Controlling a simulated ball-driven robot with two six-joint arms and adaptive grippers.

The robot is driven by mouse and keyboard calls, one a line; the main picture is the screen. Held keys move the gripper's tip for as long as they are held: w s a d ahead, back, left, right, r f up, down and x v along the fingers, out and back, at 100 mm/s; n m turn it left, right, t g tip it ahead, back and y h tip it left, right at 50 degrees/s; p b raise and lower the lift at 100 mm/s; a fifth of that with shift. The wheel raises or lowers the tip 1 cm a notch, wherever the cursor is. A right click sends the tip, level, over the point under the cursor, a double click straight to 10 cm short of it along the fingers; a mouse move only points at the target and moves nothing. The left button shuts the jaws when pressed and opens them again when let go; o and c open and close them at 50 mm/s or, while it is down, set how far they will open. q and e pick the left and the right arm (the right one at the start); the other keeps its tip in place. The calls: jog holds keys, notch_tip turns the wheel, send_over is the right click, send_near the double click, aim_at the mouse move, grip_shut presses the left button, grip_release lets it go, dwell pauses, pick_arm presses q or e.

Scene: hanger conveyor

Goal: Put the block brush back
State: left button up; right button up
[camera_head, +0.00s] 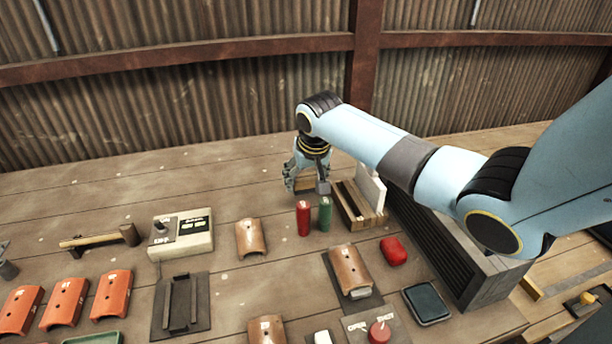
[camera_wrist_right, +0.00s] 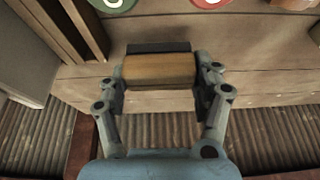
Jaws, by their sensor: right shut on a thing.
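The block brush (camera_wrist_right: 160,70) has a tan wooden block and a dark strip along one long side. It sits between the two fingers of my right gripper (camera_wrist_right: 160,84), which is shut on it. In the head view the right gripper (camera_head: 307,186) points down near the back of the bench, and a sliver of the wooden block (camera_head: 304,184) shows between its fingers. I cannot tell whether the brush touches the bench. My left gripper is not in view.
Close by stand a red cylinder (camera_head: 303,218), a green cylinder (camera_head: 324,214) and a slotted wooden rack (camera_head: 352,206). A dark vented box (camera_head: 440,250) lies right of the rack. Curved tiles (camera_head: 250,237) and a control box (camera_head: 181,235) are in front. The bench behind left is clear.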

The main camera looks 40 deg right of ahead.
aim_at(306, 190)
jog(key=shift+f+b, duration=0.35)
jog(key=shift+f, duration=0.2)
notch_tip(306, 190, down, 3)
jog(key=b, duration=0.3)
jog(key=shift+f, duration=0.55)
jog(key=o, duration=1.2)
jog(key=shift+r, duration=0.1)
jog(key=v, duration=1.2)
